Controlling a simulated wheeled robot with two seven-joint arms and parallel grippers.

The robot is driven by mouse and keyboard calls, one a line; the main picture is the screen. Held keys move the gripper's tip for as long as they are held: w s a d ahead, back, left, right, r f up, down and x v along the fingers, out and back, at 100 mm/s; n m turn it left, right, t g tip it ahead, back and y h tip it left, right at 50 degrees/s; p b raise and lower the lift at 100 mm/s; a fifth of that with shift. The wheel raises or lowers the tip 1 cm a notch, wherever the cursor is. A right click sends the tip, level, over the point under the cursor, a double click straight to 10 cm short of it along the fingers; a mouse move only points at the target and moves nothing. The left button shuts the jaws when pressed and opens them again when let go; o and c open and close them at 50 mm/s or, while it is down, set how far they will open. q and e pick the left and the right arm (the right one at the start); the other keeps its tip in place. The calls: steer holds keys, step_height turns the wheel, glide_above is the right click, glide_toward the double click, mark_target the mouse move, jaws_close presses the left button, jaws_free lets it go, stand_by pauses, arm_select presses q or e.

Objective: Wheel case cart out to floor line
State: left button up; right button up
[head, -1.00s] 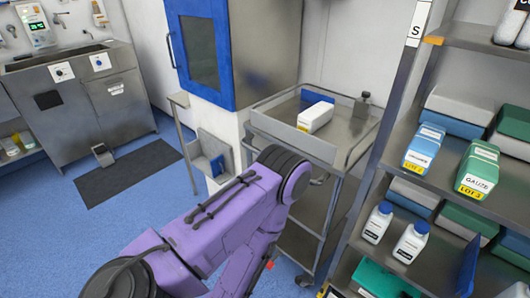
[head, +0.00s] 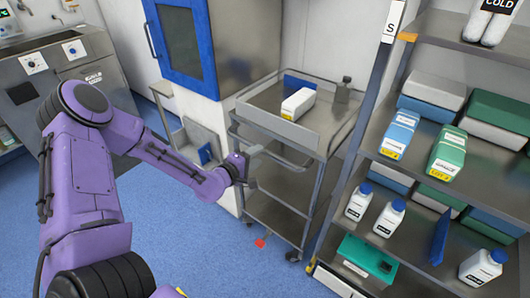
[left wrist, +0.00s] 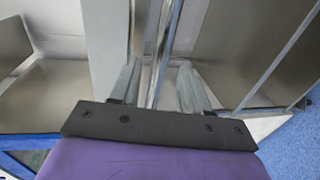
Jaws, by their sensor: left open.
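The steel case cart (head: 268,128) stands between the blue-doored cabinet and the shelf rack. I cannot make out a floor line. My right gripper is out of view.
The shelf rack (head: 400,165) with boxes and bottles stands close on the cart's right. The blue-doored cabinet (head: 183,42) is at its back left. A small red piece (head: 260,243) shows low at the cart's front. Blue floor (head: 215,255) in front is clear.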

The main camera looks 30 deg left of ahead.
mark_target(263, 153)
arm_select(q)
steer(key=x, duration=0.5)
steer(key=shift+w+f, duration=0.1)
jaws_close()
